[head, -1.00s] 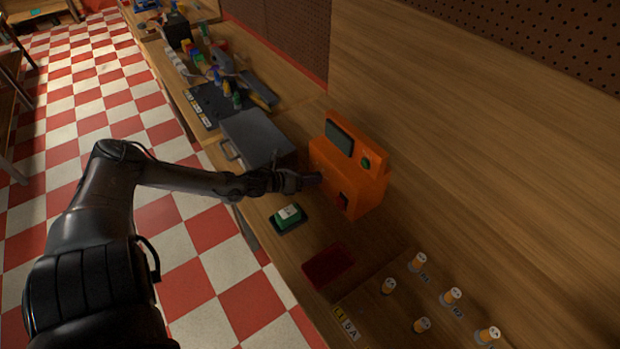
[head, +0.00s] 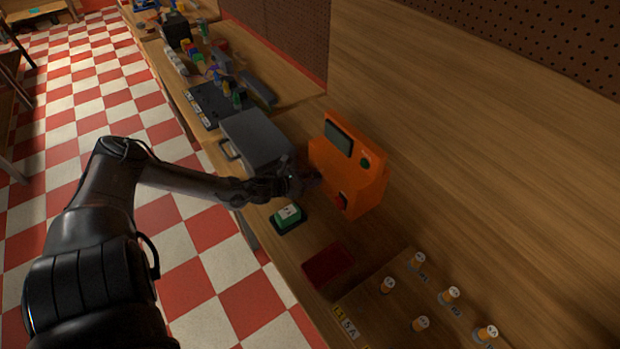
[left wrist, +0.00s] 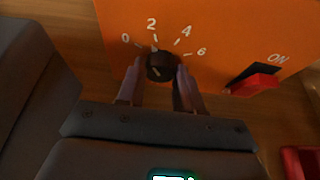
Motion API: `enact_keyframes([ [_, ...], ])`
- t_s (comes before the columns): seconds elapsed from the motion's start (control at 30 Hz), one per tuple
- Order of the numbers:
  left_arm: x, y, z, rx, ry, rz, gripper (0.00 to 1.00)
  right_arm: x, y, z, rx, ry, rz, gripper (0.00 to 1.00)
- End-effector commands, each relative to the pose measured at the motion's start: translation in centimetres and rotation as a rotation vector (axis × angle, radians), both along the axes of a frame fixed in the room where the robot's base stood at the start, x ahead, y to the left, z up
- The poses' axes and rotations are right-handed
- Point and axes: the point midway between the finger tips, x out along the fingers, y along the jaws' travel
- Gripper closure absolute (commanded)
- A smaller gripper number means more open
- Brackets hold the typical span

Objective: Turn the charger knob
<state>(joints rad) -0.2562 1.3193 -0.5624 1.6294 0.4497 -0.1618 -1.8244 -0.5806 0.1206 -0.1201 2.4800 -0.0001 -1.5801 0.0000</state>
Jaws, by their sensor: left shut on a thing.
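My left gripper (left wrist: 160,78) is shut on the knob, with one finger on each side. In the head view my left gripper (head: 308,183) is at the charger's lower front, and the knob is hidden there. My right gripper is not in view.
A red switch (left wrist: 256,85) by the word ON is right of the knob. A green-topped battery-like block (head: 288,215) sits left of the charger. A grey box (head: 257,138) stands behind, a red tray (head: 327,265) in front. Several orange pegs stand at the lower right.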

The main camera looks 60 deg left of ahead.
Motion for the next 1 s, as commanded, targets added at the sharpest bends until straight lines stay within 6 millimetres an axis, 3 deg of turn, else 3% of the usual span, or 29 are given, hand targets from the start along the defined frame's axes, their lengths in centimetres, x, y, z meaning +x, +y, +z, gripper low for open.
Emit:
enact_keyframes([
  [0.4,0.14,-0.22,0.16,0.202,0.01,-0.001,0.95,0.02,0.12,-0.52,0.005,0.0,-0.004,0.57],
  [0.93,0.14,-0.24,0.22,0.231,0.012,-0.001,0.95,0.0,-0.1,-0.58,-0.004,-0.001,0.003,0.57],
  [0.97,0.14,-0.24,0.22,0.231,0.012,-0.001,0.63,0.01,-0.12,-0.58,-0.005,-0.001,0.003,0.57],
  [1.0,0.14,-0.24,0.22,0.231,0.012,-0.001,0.57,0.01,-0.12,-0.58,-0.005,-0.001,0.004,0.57],
])
